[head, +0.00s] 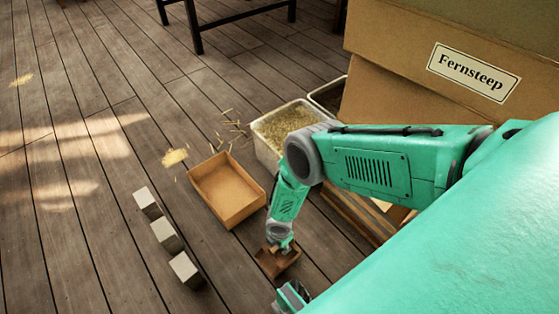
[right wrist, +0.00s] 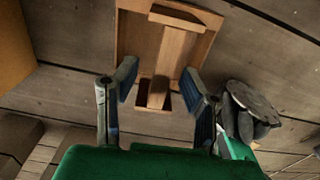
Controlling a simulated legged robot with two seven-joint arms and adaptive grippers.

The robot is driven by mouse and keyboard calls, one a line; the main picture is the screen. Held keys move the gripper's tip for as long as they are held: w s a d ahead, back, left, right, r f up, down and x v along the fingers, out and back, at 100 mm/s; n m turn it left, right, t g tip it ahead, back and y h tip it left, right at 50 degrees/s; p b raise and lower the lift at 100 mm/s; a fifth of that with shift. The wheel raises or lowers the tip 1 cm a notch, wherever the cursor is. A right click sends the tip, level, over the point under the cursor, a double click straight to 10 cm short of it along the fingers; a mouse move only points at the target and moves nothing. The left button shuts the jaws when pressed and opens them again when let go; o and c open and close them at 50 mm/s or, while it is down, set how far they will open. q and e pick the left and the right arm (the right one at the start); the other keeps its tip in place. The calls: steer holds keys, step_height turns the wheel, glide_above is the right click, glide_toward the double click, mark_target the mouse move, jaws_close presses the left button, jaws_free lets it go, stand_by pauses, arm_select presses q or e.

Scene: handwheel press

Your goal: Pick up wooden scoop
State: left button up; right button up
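The wooden scoop (head: 287,265) is a small brown open tray on the floor, below my right gripper (head: 280,246) in the head view. In the right wrist view the scoop (right wrist: 176,60) shows a raised bar handle running along its middle. My right gripper (right wrist: 160,82) is open there, with one finger on each side of the handle and visible gaps between. In the head view the wrist hides part of the scoop.
An open cardboard box (head: 228,191) lies left of my right arm. Behind is a pale bin (head: 262,144) of straw-like material. Several grey blocks (head: 164,234) stand in a row at left. Large Fernsteep cartons (head: 400,90) stand at right. Plank floor at left is mostly clear.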

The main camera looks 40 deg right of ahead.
steer(key=shift+f, duration=0.35)
steer(key=shift+d, duration=0.25)
jaws_close()
arm_select(q)
steer(key=shift+d, duration=0.25)
arm_select(e)
steer(key=shift+a, duration=0.15)
arm_select(q)
steer(key=shift+a, duration=0.1)
arm_select(e)
steer(key=shift+r, duration=0.15)
